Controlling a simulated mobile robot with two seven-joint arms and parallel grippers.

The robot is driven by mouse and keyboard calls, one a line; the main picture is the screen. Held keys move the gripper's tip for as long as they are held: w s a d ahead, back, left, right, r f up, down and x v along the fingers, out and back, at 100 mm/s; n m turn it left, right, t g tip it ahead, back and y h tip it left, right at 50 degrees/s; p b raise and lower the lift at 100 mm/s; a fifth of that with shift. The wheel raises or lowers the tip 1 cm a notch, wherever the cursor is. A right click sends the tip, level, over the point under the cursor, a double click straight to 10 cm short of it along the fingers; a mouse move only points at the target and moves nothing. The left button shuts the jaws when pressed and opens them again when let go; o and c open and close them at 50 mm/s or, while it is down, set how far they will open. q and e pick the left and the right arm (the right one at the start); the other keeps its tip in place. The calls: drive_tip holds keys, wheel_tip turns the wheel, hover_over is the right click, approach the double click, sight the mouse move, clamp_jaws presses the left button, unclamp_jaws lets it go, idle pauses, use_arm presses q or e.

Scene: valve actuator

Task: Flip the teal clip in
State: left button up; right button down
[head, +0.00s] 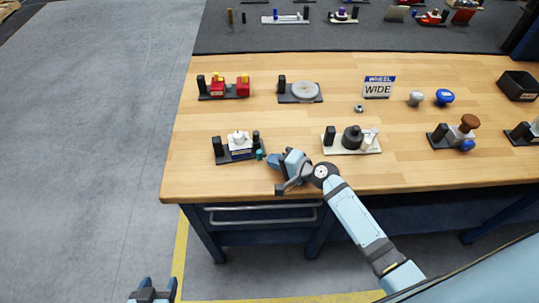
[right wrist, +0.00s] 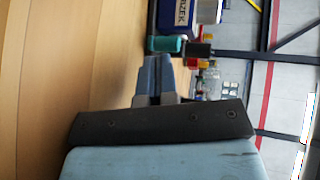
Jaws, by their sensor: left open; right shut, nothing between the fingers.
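The teal clip (head: 260,154) is a small teal piece at the right end of a device (head: 238,150) with a dark base, black posts and a white round part, near the table's front left. In the right wrist view the teal clip (right wrist: 166,44) is just beyond my fingertips, beside a labelled blue and white block (right wrist: 183,14). My right gripper (head: 271,160) is shut and empty, right of the clip; it also shows in the right wrist view (right wrist: 158,60). I cannot tell whether it touches the clip. My left gripper (head: 152,289) is open, low over the floor, away from the table.
A device with a pale base (head: 350,147) stands right of my right gripper. A red-block device (head: 224,88) and a grey disc device (head: 302,91) stand behind. A WHEEL WIDE sign (head: 378,87) stands farther right. The wood between the rows is mostly clear.

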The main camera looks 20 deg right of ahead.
sight(259, 154)
drive_tip(key=shift+w+a, duration=0.55)
drive_tip(key=shift+w, duration=0.15)
drive_tip(key=shift+w+d+b, duration=0.1)
drive_tip(key=shift+w+b, duration=0.2)
drive_tip(key=shift+w, duration=0.7)
drive_tip(key=shift+s, duration=0.1)
